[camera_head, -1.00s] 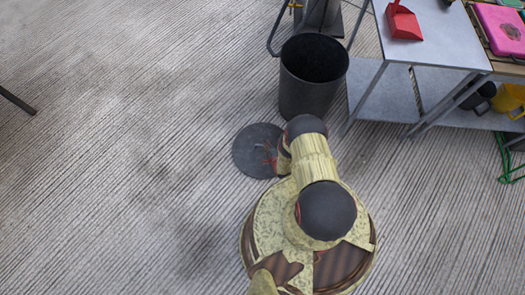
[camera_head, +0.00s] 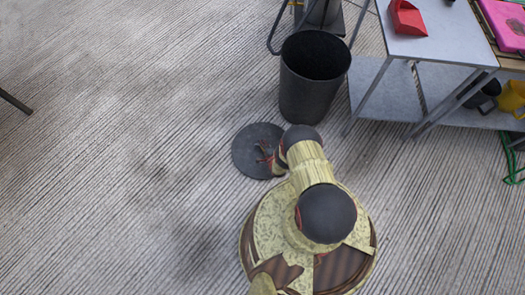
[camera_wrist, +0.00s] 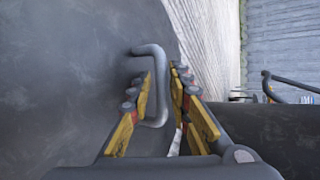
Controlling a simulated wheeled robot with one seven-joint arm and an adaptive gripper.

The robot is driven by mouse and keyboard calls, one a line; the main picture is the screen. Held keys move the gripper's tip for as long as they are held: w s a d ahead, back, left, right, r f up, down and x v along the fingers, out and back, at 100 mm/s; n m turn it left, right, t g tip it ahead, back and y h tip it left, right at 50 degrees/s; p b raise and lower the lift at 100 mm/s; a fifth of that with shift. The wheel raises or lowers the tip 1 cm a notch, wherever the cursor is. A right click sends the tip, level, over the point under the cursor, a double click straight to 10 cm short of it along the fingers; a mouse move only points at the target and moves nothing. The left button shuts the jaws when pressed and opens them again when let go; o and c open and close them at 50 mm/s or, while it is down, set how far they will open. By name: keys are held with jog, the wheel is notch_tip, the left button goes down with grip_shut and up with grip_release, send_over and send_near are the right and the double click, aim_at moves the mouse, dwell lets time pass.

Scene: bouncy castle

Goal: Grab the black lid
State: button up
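The black lid (camera_head: 243,160) is a dark round disc lying on the ribbed floor, left of my arm in the head view. In the wrist view the lid (camera_wrist: 60,75) fills the left side, and its grey bent handle (camera_wrist: 158,62) stands up from it. My gripper (camera_wrist: 162,82) is open, with its yellow and grey fingers on either side of the handle's long bar. A gap shows between the bar and the right finger. In the head view my gripper (camera_head: 264,152) is small and dark over the lid, and its fingers are hard to make out.
A black bin (camera_head: 313,88) stands just beyond the lid, upright and open at the top. A grey metal table (camera_head: 430,40) with a red dustpan (camera_head: 406,18) and a lower shelf is at the right.

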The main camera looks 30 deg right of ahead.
jog(key=shift+r, duration=0.1)
jog(key=shift+c, duration=0.3)
jog(key=c, duration=0.4)
grip_shut()
